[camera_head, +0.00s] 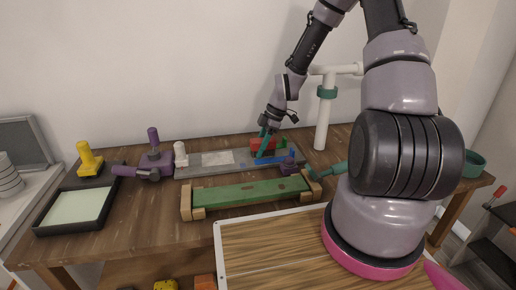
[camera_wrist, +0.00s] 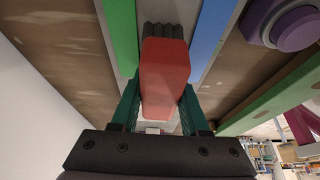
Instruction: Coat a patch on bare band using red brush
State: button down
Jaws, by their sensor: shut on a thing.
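The red brush (camera_head: 256,146) is held in my gripper (camera_head: 266,140) above the right part of a grey board (camera_head: 193,170). In the wrist view the red brush (camera_wrist: 165,72) sits between the two green fingers, which are shut on it. Its dark bristles (camera_wrist: 160,30) point away from my gripper, over a bare grey band (camera_wrist: 186,12) between a green strip (camera_wrist: 122,35) and a blue strip (camera_wrist: 212,30). I cannot tell whether the bristles touch the band. In the head view the fingers partly hide the brush.
A green board (camera_head: 240,192) on wooden blocks lies in front of the grey board. Purple clamps (camera_head: 155,165) grip its left end. A black tray (camera_head: 42,229) with pale green contents and a yellow-handled tool (camera_head: 88,158) stand left. A white post (camera_head: 323,120) rises behind right.

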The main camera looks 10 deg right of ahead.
aim_at(256, 140)
jog(key=shift+r, duration=0.15)
jog(key=shift+r, duration=2.9)
jog(key=shift+f, duration=0.1)
jog(key=shift+f, duration=2.35)
jog(key=shift+f, duration=0.6)
jog(key=shift+a, duration=0.1)
jog(key=shift+a, duration=0.95)
jog(key=shift+d, duration=0.1)
